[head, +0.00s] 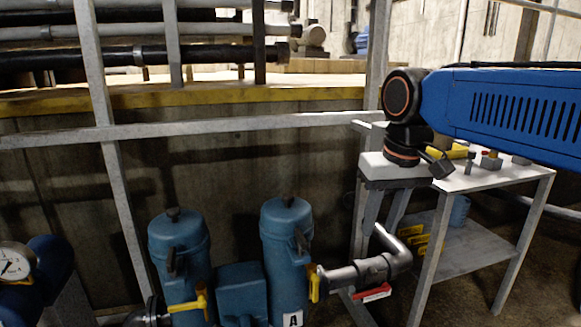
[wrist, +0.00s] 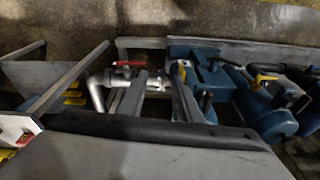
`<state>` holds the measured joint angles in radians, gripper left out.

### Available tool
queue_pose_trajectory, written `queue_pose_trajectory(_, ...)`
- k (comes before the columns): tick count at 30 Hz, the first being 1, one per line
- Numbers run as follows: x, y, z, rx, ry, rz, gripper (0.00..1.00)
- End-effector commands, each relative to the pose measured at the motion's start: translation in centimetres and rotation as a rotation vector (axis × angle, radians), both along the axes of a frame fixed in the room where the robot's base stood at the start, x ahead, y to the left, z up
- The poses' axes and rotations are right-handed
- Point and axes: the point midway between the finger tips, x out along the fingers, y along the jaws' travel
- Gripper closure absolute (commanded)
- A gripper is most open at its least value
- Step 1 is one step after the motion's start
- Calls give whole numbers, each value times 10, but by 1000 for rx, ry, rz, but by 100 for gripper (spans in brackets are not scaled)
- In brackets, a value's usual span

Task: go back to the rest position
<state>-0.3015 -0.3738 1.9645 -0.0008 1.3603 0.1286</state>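My blue arm (head: 510,105) reaches in from the right edge of the head view, roughly level. Its black wrist joint (head: 403,96) is at the left end, in front of the railing and the near end of the white-topped table.
The metal table (head: 505,180) holds small yellow and red items, close to my wrist. Two blue filter housings (head: 285,255) with yellow handles stand left, joined to the silver pipe (head: 370,270). A grey railing (head: 240,124) crosses behind. A gauge (head: 15,262) sits far left.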

Motion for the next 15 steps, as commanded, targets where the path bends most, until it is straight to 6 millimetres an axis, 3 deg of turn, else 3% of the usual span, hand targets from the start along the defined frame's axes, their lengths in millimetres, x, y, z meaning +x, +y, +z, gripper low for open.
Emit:
queue_pose_trajectory(6, -47, -50, -54, 9, -77, -65, 69)
queue_pose_trajectory(15, -107, -95, -136, 4, -180, -143, 69)
